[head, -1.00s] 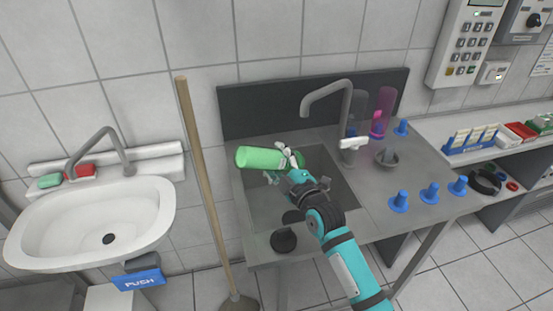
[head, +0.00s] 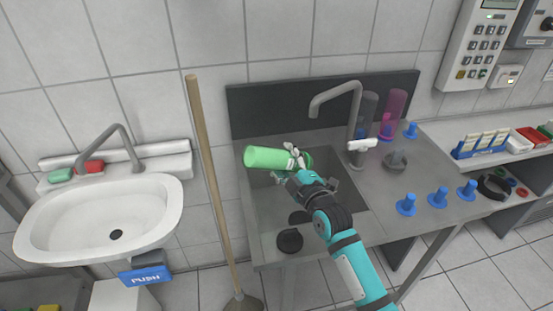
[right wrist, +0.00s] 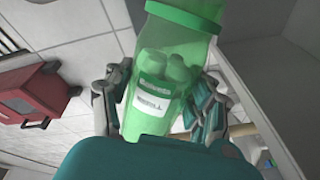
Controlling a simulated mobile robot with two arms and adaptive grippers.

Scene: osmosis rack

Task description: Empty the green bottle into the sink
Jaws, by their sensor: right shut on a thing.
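The green bottle (head: 268,158) lies almost level above the left part of the steel sink (head: 262,215) in the head view. My right gripper (head: 298,166) is shut around it near its right end, and the other end points left. In the right wrist view the bottle (right wrist: 165,75) is translucent, with a white label and several rounded shapes visible inside, between the fingers of my right gripper (right wrist: 160,105). Whether anything flows out of it cannot be told. My left gripper is not in view.
A grey tap (head: 345,95) arches over the sink's back right. Blue pegs (head: 438,197) and a pink cylinder (head: 394,108) stand to the right. A wooden-handled plunger (head: 205,160) leans at the left, beside a white washbasin (head: 100,215). A black stopper (head: 289,240) sits at the front.

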